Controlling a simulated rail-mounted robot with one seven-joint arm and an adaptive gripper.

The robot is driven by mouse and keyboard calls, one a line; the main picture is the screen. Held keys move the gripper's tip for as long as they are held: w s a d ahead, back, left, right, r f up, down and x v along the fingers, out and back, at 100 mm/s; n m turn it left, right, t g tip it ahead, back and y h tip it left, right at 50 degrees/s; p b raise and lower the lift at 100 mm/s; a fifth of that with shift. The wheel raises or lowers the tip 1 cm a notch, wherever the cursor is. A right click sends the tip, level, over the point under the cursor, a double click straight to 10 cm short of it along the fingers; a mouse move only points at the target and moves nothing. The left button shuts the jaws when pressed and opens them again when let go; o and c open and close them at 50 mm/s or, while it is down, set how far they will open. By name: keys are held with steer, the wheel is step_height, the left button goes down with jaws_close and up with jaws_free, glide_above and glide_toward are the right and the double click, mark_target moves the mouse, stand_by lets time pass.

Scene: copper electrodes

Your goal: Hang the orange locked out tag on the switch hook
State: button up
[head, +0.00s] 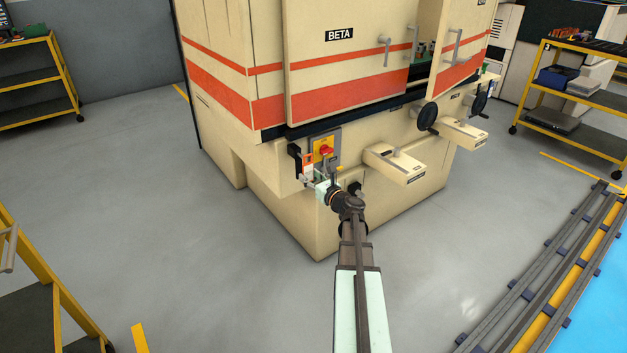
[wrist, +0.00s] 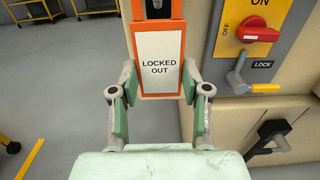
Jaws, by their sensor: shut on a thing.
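The orange tag (wrist: 138,48) has a white "LOCKED OUT" panel and a black padlock picture, its top cut off in the wrist view. It also shows in the head view (head: 308,159), small, at the left of the switch panel. My gripper (wrist: 158,88) has its green finger pads at the tag's two side edges, shut on it, and holds it upright. The switch has a red knob (wrist: 257,31) on a yellow plate, right of the tag. A blue-grey hook-like piece (wrist: 238,82) sticks out below the knob beside a "LOCK" label. The tag is apart from this piece.
The cream BETA machine (head: 225,110) stands behind the switch, with a ledge and handle (head: 395,163) to the right. A black latch-like part (wrist: 270,135) sits low right in the wrist view. Yellow carts (head: 55,75) stand well away.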

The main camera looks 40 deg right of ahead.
mark_target(300, 171)
steer(key=shift+w+d+f, duration=0.1)
steer(key=shift+w, duration=0.85)
steer(key=shift+w+d+f, duration=0.1)
steer(key=shift+w, duration=0.8)
steer(key=shift+w+f+b, duration=0.4)
steer(key=shift+w, duration=0.2)
steer(key=o, duration=0.9)
steer(key=shift+o, duration=0.2)
